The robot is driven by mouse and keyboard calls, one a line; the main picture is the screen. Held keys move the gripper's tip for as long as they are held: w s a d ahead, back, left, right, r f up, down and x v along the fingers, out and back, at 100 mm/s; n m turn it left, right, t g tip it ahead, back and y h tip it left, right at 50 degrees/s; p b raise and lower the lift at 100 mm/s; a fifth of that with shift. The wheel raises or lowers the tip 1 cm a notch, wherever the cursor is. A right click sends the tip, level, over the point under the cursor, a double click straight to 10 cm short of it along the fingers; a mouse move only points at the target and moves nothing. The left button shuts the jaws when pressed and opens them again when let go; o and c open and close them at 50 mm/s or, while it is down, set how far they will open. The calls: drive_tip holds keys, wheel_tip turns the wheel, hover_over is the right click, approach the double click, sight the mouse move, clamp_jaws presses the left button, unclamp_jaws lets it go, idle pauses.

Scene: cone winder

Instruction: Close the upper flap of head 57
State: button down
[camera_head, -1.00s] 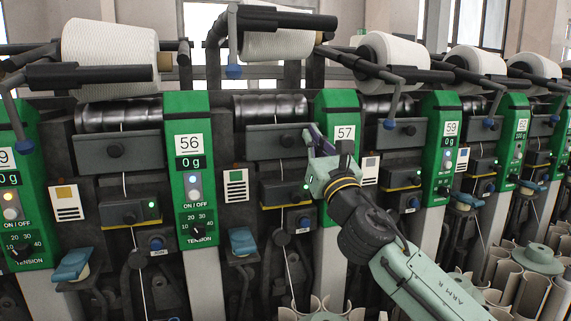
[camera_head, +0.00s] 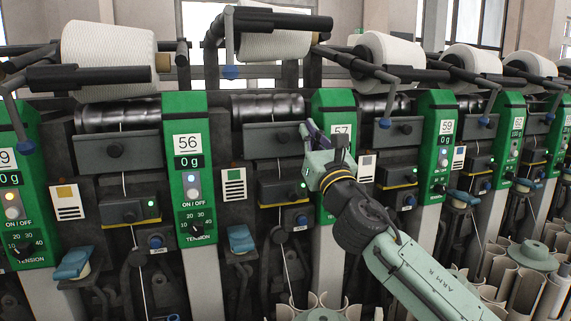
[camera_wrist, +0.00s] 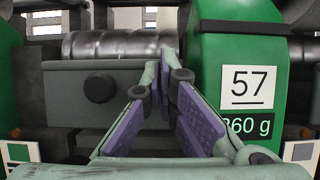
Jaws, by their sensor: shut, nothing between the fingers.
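The green panel of head 57 (camera_wrist: 240,90) fills the right of the wrist view. It is partly hidden behind my gripper in the head view (camera_head: 324,103). Left of it is a dark grey upper flap with a round black knob (camera_wrist: 72,112), below a shiny drum. This flap also shows in the head view (camera_head: 262,142). I cannot tell whether it stands slightly open or is flush. My gripper (camera_wrist: 168,60) is shut and empty, with purple pads. Its tips are at the flap's right end, beside the panel; contact cannot be told. My gripper also shows in the head view (camera_head: 307,129).
A lower box with a green light (camera_head: 283,192) sits under the flap. A yarn cone (camera_head: 270,46) and a black bar (camera_head: 282,21) are above. Panel 56 (camera_head: 188,150) stands left and panel 59 (camera_head: 440,150) right. Paper tubes (camera_head: 515,285) stand low at the right.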

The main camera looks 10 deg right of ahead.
drive_tip(key=s+f+b, duration=0.2)
drive_tip(key=s, duration=0.5)
drive_tip(key=shift+s+d+b, duration=0.3)
drive_tip(key=shift+d+b, duration=0.05)
drive_tip(key=shift+d, duration=0.1)
idle(0.4)
drive_tip(key=shift+s+f, duration=0.1)
